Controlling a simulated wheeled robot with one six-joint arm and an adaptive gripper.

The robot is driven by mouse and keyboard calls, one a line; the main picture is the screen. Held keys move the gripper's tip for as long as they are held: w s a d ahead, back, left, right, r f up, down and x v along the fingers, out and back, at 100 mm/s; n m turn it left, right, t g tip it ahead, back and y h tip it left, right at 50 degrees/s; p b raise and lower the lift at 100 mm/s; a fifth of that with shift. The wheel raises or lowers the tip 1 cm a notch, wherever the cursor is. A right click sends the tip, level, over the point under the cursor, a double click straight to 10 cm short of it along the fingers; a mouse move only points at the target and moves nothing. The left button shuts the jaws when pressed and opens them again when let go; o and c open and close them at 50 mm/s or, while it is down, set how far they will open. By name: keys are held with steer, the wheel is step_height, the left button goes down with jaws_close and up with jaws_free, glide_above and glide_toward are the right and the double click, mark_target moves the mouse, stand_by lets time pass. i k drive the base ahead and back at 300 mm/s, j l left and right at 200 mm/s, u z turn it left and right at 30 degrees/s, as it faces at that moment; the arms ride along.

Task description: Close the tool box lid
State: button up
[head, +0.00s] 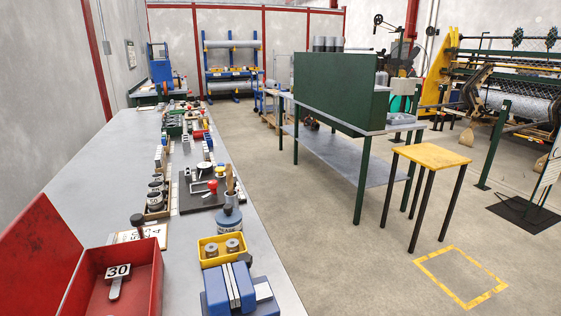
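The red tool box (150,285) stands on the near end of the long grey bench, at the lower left of the head view. Its lid (42,245) is open and leans up and away on the left side. A grey piece with a white "30" label (118,271) is inside the box. The near part of the box and lid is cut off by the picture's lower edge. My gripper is not in view.
The grey bench (95,165) is bare along its left side. A blue vise (240,293), a yellow bin (208,262) and a grease pot (229,218) stand right of the box. Floor (300,235) right of the bench is clear.

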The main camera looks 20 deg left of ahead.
mark_target(40, 254)
steer(key=k+j+u, duration=0.2)
steer(key=j+u, duration=0.25)
steer(key=k+j+u, duration=0.1)
steer(key=j+u, duration=0.3)
steer(key=j, duration=0.15)
steer(key=j+u, duration=0.55)
steer(key=j, duration=0.3)
steer(key=k+j, duration=0.1)
steer(key=j, duration=0.35)
steer(key=u, duration=0.05)
